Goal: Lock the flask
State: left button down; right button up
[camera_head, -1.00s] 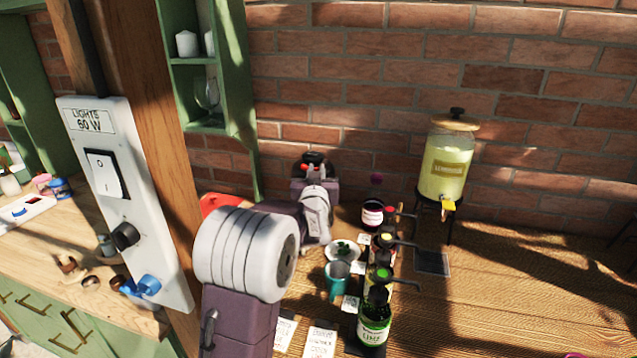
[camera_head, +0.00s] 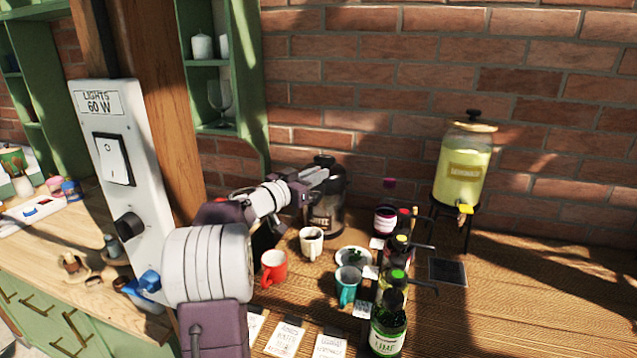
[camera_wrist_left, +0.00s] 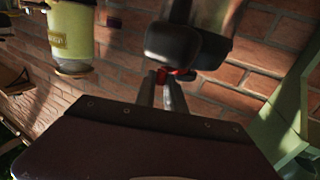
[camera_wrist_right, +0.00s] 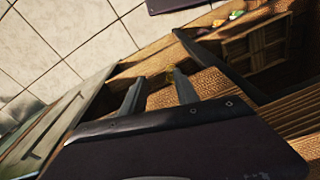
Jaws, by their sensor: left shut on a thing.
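The flask (camera_head: 326,216) is a dark jug with a black lid and a coffee label. It stands upright on the table by the brick wall. My left gripper (camera_head: 322,177) reaches it from the left, at lid height. In the left wrist view the black lid (camera_wrist_left: 172,46) is close ahead, and my left fingers (camera_wrist_left: 168,80) are shut on a small red catch (camera_wrist_left: 184,74) beside it. The fingers hide part of the catch. My right gripper (camera_wrist_right: 157,82) is open and empty, seen only in the right wrist view, away from the flask.
A red mug (camera_head: 273,268), a white mug (camera_head: 311,244) and a teal cup (camera_head: 348,285) stand in front of the flask. Several bottles, among them a lime one (camera_head: 388,328), stand right of them. A lemonade dispenser (camera_head: 463,172) is farther right.

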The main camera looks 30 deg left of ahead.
pick_arm(q)
jog(key=shift+a+r, duration=0.1)
jog(key=shift+r, duration=0.25)
jog(key=c, duration=1.6)
grip_release()
jog(key=shift+o, duration=1)
jog(key=shift+f, duration=0.15)
jog(key=shift+r, duration=0.3)
jog(key=r, duration=0.1)
jog(key=r+p, duration=0.1)
jog(key=r, duration=0.1)
jog(key=r+p, duration=0.1)
jog(key=shift+d+r, duration=0.2)
jog(key=shift+d, duration=0.2)
jog(key=d+r+p, duration=0.1)
jog(key=d+r, duration=0.5)
jog(key=d, duration=0.5)
jog(key=shift+w, duration=0.35)
